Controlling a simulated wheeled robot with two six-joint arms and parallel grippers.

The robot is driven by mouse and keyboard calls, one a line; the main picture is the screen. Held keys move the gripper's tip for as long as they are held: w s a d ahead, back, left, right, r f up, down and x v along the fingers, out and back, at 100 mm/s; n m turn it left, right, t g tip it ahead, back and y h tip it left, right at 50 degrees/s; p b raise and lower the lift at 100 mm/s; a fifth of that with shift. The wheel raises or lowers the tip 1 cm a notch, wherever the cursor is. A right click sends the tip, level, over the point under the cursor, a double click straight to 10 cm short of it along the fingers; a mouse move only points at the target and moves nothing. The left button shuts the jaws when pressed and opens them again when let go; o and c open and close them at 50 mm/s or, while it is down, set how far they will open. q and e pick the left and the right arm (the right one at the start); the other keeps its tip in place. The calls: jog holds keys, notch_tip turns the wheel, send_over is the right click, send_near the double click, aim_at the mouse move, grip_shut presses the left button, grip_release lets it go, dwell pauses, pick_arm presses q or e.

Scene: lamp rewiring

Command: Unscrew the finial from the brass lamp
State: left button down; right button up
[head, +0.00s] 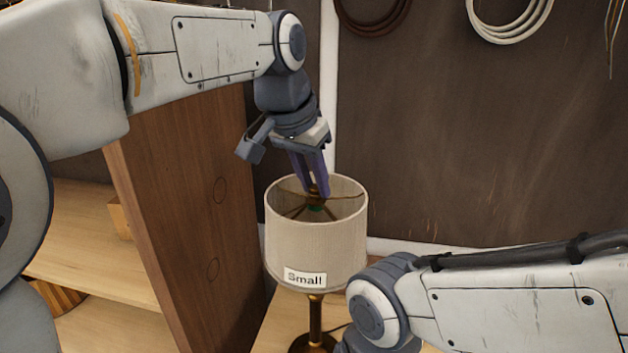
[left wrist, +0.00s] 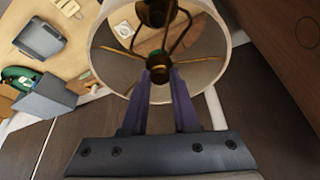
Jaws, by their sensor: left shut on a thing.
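The brass lamp (head: 315,325) stands upright on a wooden surface. Its beige drum shade (head: 316,243) carries a label reading "Small". My left gripper (head: 318,190) points down into the open top of the shade. Its fingers are shut on the small brass finial (left wrist: 159,75) at the centre of the shade's spokes, which shows between the fingertips in the left wrist view. In the head view the fingers largely hide the finial. My right arm comes in at the lower right of the head view, but its gripper is out of the picture.
A wooden panel (head: 180,210) and shelf (head: 85,245) stand left of the lamp. Coiled cables, one white (head: 508,22) and one brown (head: 372,15), hang on the dark back wall. The left wrist view shows a grey box-like object (left wrist: 42,38) on the worktop.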

pick_arm(q)
jog(key=n, duration=0.2)
jog(key=n+t+y+p, duration=0.1)
jog(key=n, duration=0.1)
jog(key=shift+d+r+n+y, duration=0.2)
jog(key=shift+n+y, duration=0.1)
jog(key=shift+n, duration=0.1)
jog(key=shift+f+n+y+p, duration=0.1)
jog(key=shift+n+y+p, duration=0.45)
jog(key=shift+n, duration=1.15)
jog(key=n+y+p, duration=0.1)
jog(key=n, duration=0.2)
jog(key=shift+d+y+p, duration=0.15)
jog(key=shift+y+p, duration=0.1)
jog(key=shift+p, duration=0.05)
jog(key=n+g+y+p, duration=0.1)
jog(key=n+p, duration=0.1)
jog(key=n, duration=0.2)
jog(key=shift+n+y, duration=0.3)
jog(key=shift+n, duration=0.2)
jog(key=shift+g, duration=0.3)
